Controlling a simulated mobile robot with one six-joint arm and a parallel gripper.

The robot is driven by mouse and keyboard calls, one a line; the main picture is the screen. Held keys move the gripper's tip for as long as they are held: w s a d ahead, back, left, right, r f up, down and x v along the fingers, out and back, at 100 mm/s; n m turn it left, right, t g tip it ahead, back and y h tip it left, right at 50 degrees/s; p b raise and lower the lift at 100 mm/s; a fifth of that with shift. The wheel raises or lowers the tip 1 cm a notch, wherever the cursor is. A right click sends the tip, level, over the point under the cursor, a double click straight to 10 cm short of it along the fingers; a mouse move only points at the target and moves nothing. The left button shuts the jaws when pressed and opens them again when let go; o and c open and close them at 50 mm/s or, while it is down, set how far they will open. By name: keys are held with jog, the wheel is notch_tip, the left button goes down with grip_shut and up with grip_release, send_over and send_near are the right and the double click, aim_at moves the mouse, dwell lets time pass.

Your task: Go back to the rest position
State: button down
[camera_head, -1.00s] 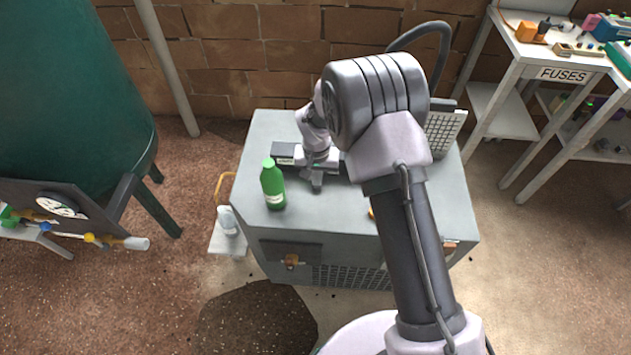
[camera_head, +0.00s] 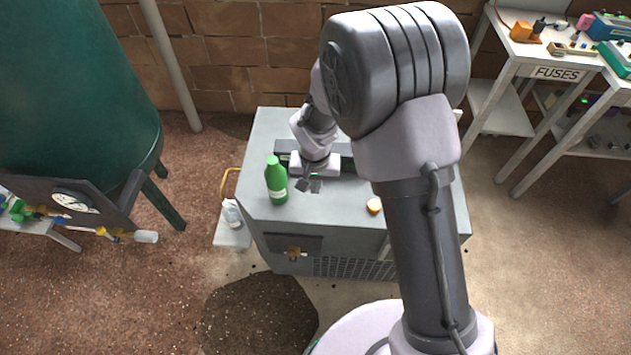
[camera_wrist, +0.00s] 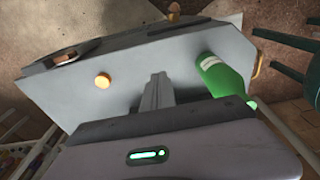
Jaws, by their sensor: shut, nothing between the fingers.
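My gripper (camera_head: 310,186) is above the top of a grey cabinet (camera_head: 335,208), just right of a green bottle (camera_head: 276,181). It is shut and empty. My raised arm covers the right part of the cabinet in the head view.
A small orange cap (camera_head: 374,206) sits on the cabinet top. A white bottle (camera_head: 231,213) stands on a low side shelf. A large green tank (camera_head: 75,95) is at left, a shelf marked FUSES (camera_head: 557,73) at right. A dark patch marks the floor.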

jog(key=shift+r, duration=0.1)
jog(key=s+d+r+m+t, duration=0.1)
jog(key=s+d+r, duration=0.15)
jog(key=r, duration=0.45)
jog(key=s+d+r+m+y, duration=0.1)
jog(key=s+d+r, duration=0.15)
jog(key=r, duration=0.45)
jog(key=s+d+r+t, duration=0.1)
jog(key=d+r, duration=0.3)
jog(key=r, duration=0.3)
jog(key=s+d+r+m+t, duration=0.1)
jog(key=s+r, duration=0.3)
jog(key=s, duration=0.3)
jog(key=s+d+r+m+t+y, duration=0.1)
jog(key=s+d+r, duration=0.1)
jog(key=s, duration=0.5)
jog(key=shift+s+d+r+t, duration=0.15)
jog(key=shift+s+r+t, duration=0.2)
jog(key=shift+r, duration=0.5)
